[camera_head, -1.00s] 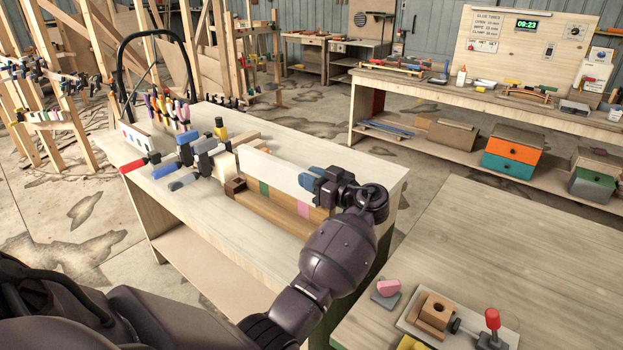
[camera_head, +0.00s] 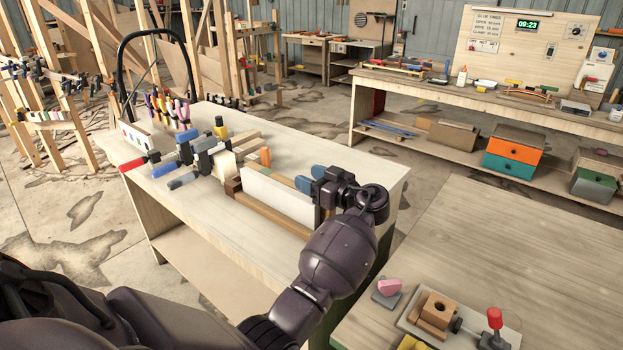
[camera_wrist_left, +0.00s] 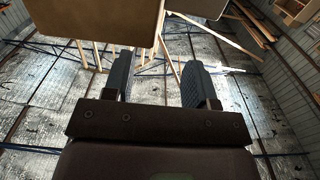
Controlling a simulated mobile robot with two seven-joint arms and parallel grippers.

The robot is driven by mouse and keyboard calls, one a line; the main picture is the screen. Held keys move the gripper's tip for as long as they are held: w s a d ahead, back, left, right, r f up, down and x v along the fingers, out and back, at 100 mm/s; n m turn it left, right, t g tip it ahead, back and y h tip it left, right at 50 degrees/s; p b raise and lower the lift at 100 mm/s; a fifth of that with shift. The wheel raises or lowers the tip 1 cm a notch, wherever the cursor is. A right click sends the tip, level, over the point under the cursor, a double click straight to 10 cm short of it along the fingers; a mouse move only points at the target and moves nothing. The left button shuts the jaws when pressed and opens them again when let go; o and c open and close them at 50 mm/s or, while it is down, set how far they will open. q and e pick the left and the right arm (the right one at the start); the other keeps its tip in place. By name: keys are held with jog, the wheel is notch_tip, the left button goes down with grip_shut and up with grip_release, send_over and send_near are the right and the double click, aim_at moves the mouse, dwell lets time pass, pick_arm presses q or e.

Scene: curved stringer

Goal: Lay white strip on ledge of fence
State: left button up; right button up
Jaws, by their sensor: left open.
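The white strip (camera_head: 280,195) stands on edge, lengthwise along the front of the wooden fence (camera_head: 283,177). Its lower edge is at the brown ledge (camera_head: 268,217); contact along the whole length cannot be told. My left gripper (camera_head: 311,180) is at the strip's right end, with blue fingertips pointing left and apart. In the left wrist view the two fingers (camera_wrist_left: 157,82) are spread with nothing between them. My right gripper is not in view.
Several clamps (camera_head: 195,155) lie on the table (camera_head: 215,235) left of the fence. An orange block (camera_head: 265,156) shows behind the strip. A nearer table (camera_head: 470,235) at right holds a pink piece (camera_head: 389,286) and a fixture with a red knob (camera_head: 494,318).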

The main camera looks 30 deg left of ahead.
pick_arm(q)
jog(key=shift+r+p, duration=0.75)
jog(key=shift+p, duration=0.15)
jog(key=d+b, duration=0.3)
jog(key=d, duration=0.9)
jog(key=shift+s+f, duration=0.2)
jog(key=shift+s, duration=0.25)
